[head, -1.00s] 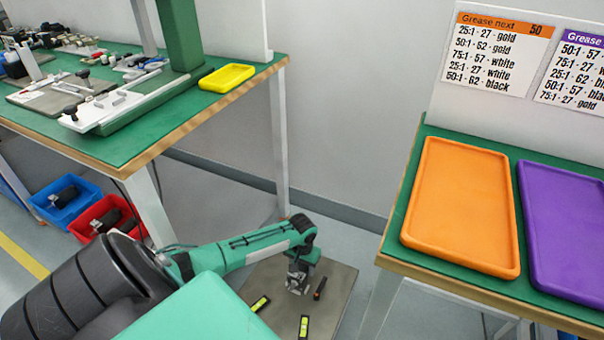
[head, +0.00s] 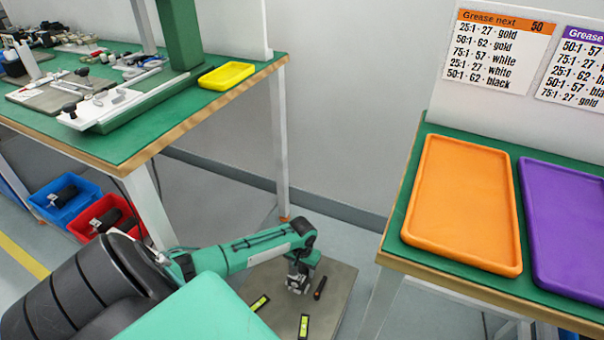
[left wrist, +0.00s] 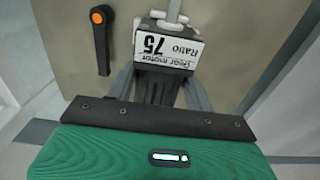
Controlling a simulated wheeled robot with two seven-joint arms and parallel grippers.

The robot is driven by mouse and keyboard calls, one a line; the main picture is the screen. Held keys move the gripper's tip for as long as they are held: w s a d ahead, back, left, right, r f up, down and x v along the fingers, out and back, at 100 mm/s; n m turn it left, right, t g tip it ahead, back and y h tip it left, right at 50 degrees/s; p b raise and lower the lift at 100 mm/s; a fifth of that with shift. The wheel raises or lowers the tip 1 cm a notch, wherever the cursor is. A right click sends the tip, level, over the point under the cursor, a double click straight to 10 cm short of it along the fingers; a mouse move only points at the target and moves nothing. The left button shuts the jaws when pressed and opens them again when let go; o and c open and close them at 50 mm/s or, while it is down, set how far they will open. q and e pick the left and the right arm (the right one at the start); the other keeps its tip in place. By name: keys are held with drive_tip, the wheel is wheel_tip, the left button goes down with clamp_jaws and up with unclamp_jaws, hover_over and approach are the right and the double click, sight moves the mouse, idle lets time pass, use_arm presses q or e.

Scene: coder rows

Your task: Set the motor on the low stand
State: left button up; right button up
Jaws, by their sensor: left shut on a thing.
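The motor (left wrist: 168,46) shows in the left wrist view as a dark body with a white label reading "Gear motor Ratio 75" and a pale shaft at its far end. My left gripper (left wrist: 162,88) is shut on its dark body. In the head view my left gripper (head: 298,280) points down over the low stand (head: 342,280), a flat grey-brown plate near the floor. The motor is small and partly hidden there. I cannot tell whether it touches the plate. My right gripper is in neither view.
A black lever with an orange end (head: 320,289) lies close right of the gripper. Two yellow-green levels (head: 260,303) (head: 304,326) lie on the plate's near part. A green bench with orange (head: 462,205) and purple trays stands right; a cluttered bench (head: 150,130) stands left.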

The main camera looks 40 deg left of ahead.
use_arm(q)
drive_tip(key=shift+w, duration=0.1)
drive_tip(key=shift+f+p, duration=0.2)
drive_tip(key=shift+p, duration=0.1)
idle(0.4)
drive_tip(key=o, duration=1.1)
drive_tip(key=shift+f, duration=0.1)
